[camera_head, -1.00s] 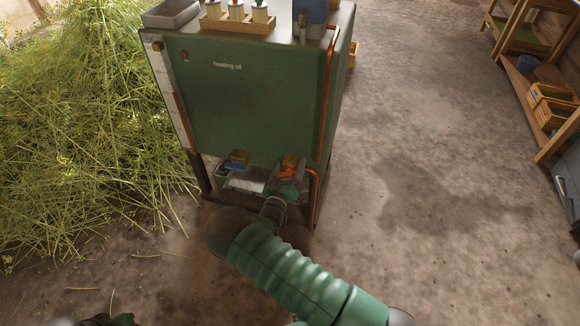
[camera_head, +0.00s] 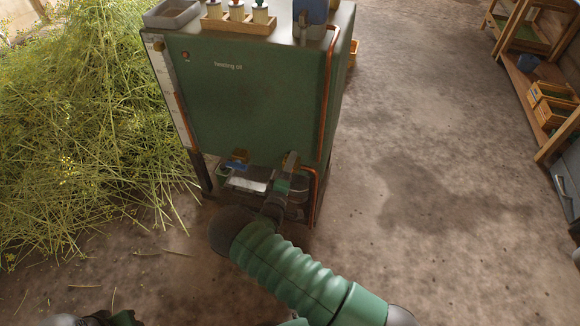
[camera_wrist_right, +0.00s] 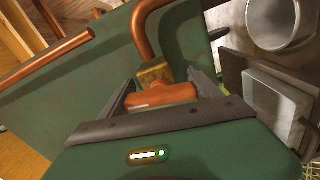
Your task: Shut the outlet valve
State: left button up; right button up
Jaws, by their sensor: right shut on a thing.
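The green tank (camera_head: 250,100) marked "heating oil" stands in the middle of the head view. Low on its front are two brass valves: the left one has a blue handle (camera_head: 236,167); the right one, a brass body (camera_wrist_right: 155,74) on a copper pipe, has an orange handle (camera_wrist_right: 160,96). My right gripper (camera_head: 291,160) is at the right valve, its fingers on either side of the orange handle, shut on it. In the head view the gripper hides this handle. A dark and green part at the bottom left seems to be my left gripper (camera_head: 115,319), mostly cut off.
A copper pipe (camera_head: 314,200) runs down close right of my right gripper. A tray (camera_head: 246,185) sits below the valves. Cut herbs (camera_head: 80,120) are heaped at left. The floor (camera_head: 430,180) at right is clear up to the wooden shelves (camera_head: 540,100).

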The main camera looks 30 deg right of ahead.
jog(key=shift+w+a+f+n, duration=0.1)
jog(key=shift+n, duration=0.5)
jog(key=shift+a+f+n, duration=0.1)
jog(key=shift+n, duration=0.5)
jog(key=o, duration=1.4)
jog(key=shift+r, duration=0.1)
jog(key=shift+d, duration=0.1)
